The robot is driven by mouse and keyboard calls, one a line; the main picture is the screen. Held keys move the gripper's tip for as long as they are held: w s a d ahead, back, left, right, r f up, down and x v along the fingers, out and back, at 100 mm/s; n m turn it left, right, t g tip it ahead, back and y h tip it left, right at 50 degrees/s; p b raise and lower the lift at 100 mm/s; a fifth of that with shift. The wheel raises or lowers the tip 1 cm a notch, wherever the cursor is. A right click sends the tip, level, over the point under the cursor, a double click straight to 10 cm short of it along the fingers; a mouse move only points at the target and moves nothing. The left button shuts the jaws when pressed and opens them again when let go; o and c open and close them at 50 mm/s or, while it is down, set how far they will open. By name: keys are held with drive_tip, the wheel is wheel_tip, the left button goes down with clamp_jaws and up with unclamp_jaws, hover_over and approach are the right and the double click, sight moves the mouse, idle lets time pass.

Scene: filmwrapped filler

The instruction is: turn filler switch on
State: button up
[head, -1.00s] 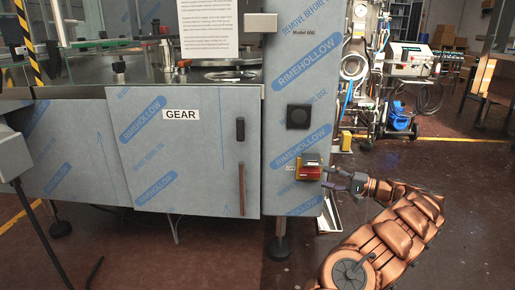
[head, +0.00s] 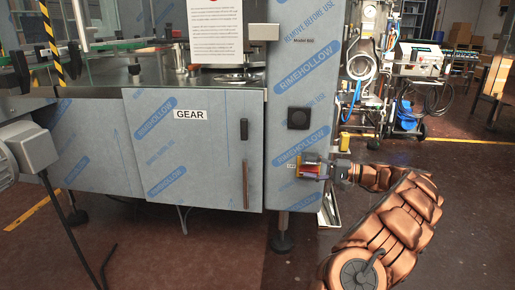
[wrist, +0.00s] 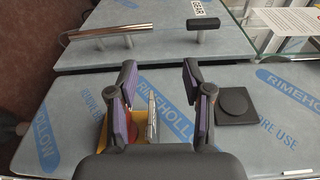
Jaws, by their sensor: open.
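The filler switch (head: 310,171), a red and yellow unit, is on the side panel of the film-wrapped machine, low in the head view. My gripper (head: 323,170) is right at it, coming from the right, and overlaps part of it. In the wrist view my gripper (wrist: 159,78) is open, with its two dark, purple-padded fingers apart. The yellow part of the switch (wrist: 149,135) shows between the fingers, nearer the left one, which covers part of the red. I cannot tell whether a finger touches the switch or which way it is turned.
A black square plate (head: 298,118) is above the switch. The GEAR door (head: 190,150) with its bar handle (head: 245,185) is to the left. A machine leg (head: 282,232) stands below. A hose-hung cart (head: 405,100) is behind at right. Floor is open at front.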

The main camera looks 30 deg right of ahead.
drive_tip(key=a+r+n+g+p, duration=0.1)
drive_tip(key=a+r+g+p, duration=0.1)
drive_tip(key=a, duration=0.5)
drive_tip(key=a+r+n+g+y+p, duration=0.1)
drive_tip(key=a+r+g+p, duration=0.1)
drive_tip(key=a+r, duration=0.3)
drive_tip(key=a+r+n+g+y+p, duration=0.1)
drive_tip(key=a+r, duration=0.3)
drive_tip(key=a, duration=0.4)
drive_tip(key=shift+a+r+n+g+p, duration=0.25)
drive_tip(key=shift+a+g+p, duration=0.2)
drive_tip(key=shift+p, duration=0.3)
drive_tip(key=shift+s, duration=0.1)
